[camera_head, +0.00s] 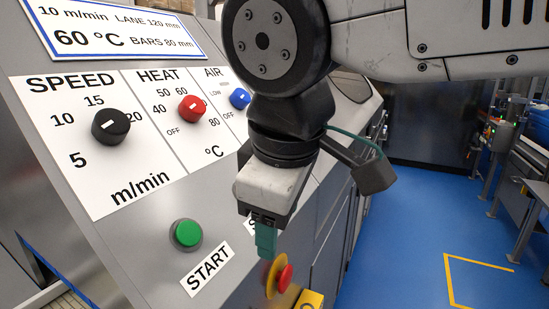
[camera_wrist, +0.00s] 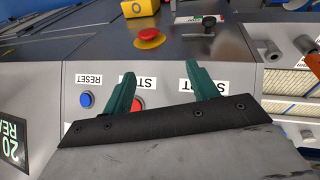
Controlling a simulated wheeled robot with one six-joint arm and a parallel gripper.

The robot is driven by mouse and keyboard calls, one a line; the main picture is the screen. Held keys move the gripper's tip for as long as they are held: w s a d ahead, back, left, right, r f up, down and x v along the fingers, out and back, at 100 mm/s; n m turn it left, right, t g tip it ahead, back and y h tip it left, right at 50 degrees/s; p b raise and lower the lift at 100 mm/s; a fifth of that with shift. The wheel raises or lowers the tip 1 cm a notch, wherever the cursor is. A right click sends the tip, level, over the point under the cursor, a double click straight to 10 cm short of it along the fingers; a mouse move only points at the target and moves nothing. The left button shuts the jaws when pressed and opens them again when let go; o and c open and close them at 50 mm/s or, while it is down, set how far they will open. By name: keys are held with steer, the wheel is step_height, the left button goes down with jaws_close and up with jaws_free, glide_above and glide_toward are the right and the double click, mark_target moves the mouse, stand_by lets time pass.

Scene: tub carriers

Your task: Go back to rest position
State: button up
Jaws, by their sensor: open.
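My gripper (camera_head: 265,240) hangs in front of the grey control panel (camera_head: 140,243), fingers pointing down. In the camera_head view it is right of the green START button (camera_head: 187,234) and just above the red emergency stop (camera_head: 284,281) with its yellow base. In the camera_wrist view the two green fingers of my gripper (camera_wrist: 163,85) stand apart with nothing held between them. A red button (camera_wrist: 138,104) shows near the left finger, under the STOP label, partly hidden. The blue RESET button (camera_wrist: 87,100) is left of it. I cannot tell any contact with the panel.
The panel carries a black SPEED knob (camera_head: 110,126), a red HEAT knob (camera_head: 191,108) and a blue AIR knob (camera_head: 239,98). A sign (camera_head: 115,28) is above. Blue floor (camera_head: 410,235) with yellow lines lies open at right, with machine frames (camera_head: 520,150) beyond.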

steer(key=s+d+f+m, duration=0.2)
steer(key=d+f+m, duration=0.2)
steer(key=d, duration=0.4)
steer(key=s+d+f+m+g, duration=0.1)
steer(key=d+f+m, duration=0.3)
steer(key=d, duration=0.5)
steer(key=s+d+f+m+g, duration=0.1)
steer(key=s+d+f+m, duration=0.2)
steer(key=d, duration=0.6)
steer(key=f+m, duration=0.1)
steer(key=m, duration=0.1)
steer(key=shift+m+h, duration=0.3)
steer(key=shift+f, duration=0.1)
